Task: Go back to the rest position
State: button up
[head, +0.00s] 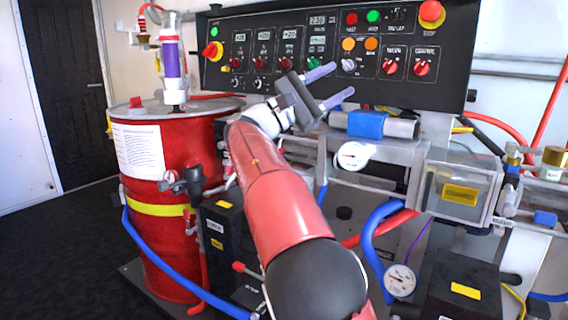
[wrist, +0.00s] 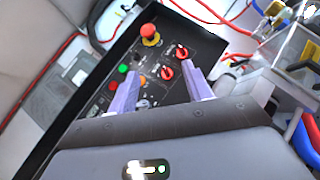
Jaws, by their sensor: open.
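My gripper (head: 330,86) is open and empty, its two purple fingers apart in front of the black control panel (head: 225,66). In the wrist view my gripper (wrist: 160,92) points at the panel, with the fingers reaching over its lower part. A gap seems to remain between the fingertips and the panel, but the exact distance is hard to tell. The panel carries a red mushroom stop button (head: 431,12), red rotary knobs (head: 420,68) and green and red push buttons (head: 373,16). My arm hides part of the machine below the panel.
A red drum (head: 158,250) with a purple-filled cylinder (head: 172,60) on top stands left of my arm. Blue and red hoses, a pressure gauge (head: 400,280) and a clear guarded box (head: 462,190) lie right of it. Dark floor (head: 60,250) is free at far left.

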jog(key=s+d+f+y, duration=0.2)
jog(key=d+f+y, duration=0.45)
jog(key=d, duration=0.65)
jog(key=s+d+f+m+g+y, duration=0.1)
jog(key=s+d+f+y, duration=0.1)
jog(key=s+f, duration=0.25)
jog(key=s+d+f+m+y, duration=0.1)
jog(key=s+d+f+y, duration=0.2)
jog(key=f, duration=0.2)
jog(key=s+a+f+m+y, duration=0.4)
jog(key=s+a+f+y, duration=0.1)
jog(key=s+f, duration=0.5)
jog(key=s+a+f+m+y, duration=0.4)
jog(key=s+a+f+y, duration=0.2)
jog(key=s+f, duration=0.5)
jog(key=s+a, duration=0.1)
jog(key=s, duration=0.1)
jog(key=shift+s+f+t, duration=0.15)
jog(key=shift+s+t, duration=0.15)
jog(key=shift+s, duration=0.1)
jog(key=shift+a, duration=0.1)
